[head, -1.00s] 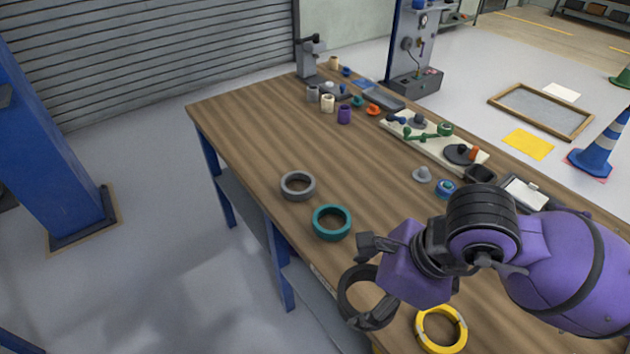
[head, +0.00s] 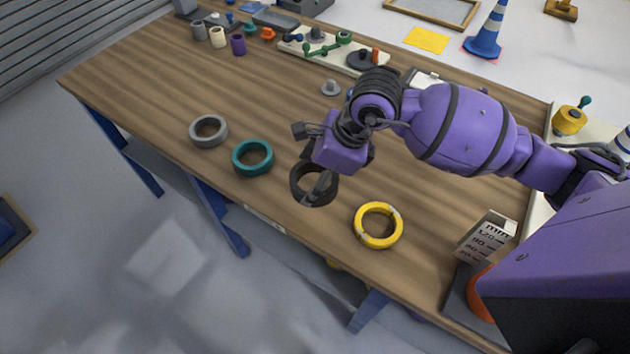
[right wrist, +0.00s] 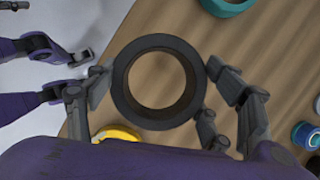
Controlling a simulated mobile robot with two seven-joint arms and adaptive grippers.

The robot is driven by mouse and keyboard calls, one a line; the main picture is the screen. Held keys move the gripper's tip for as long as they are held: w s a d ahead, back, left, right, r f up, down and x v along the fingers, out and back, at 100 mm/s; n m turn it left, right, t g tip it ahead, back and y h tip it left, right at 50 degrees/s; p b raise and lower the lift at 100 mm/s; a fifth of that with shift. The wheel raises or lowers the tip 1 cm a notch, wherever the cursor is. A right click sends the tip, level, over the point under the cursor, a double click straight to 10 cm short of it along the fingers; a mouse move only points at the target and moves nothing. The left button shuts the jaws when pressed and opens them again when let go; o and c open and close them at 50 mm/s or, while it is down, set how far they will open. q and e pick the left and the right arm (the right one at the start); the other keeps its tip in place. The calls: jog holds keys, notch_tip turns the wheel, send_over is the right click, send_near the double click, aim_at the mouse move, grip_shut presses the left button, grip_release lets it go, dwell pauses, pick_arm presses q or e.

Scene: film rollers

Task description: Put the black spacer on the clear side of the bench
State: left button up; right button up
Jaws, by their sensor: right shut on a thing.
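The black spacer (head: 297,181) is a dark, thick ring. My right gripper (head: 318,183) is shut on it, near the bench's front edge. In the right wrist view the spacer (right wrist: 124,88) sits between the fingers of my right gripper (right wrist: 157,90), its open bore facing the camera. Part of its rim is hidden behind the gripper in the head view. The wooden bench (head: 160,95) lies beneath. The head view does not show my left gripper. Purple and grey parts, probably of my left gripper (right wrist: 70,75), show at the left of the right wrist view.
A teal ring (head: 240,167) and a grey ring (head: 196,131) lie left of the spacer; a yellow ring (head: 363,231) lies right. Small parts and a pale board (head: 300,46) crowd the far side. A marked block (head: 487,240) stands right. The bench's left middle is bare.

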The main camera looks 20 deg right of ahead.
jog(key=shift+w+d+f, duration=0.2)
jog(key=shift+w+f, duration=0.15)
jog(key=shift+f, duration=0.1)
jog(key=shift+w+d+f, duration=0.2)
jog(key=shift+w+f, duration=0.1)
jog(key=shift+f, duration=0.15)
jog(key=shift+w+f, duration=0.1)
jog(key=shift+f, duration=1.5)
jog(key=shift+f, duration=0.15)
jog(key=o, duration=1.3)
jog(key=shift+c, duration=0.2)
jog(key=v, duration=1.2)
jog(key=shift+d, duration=0.1)
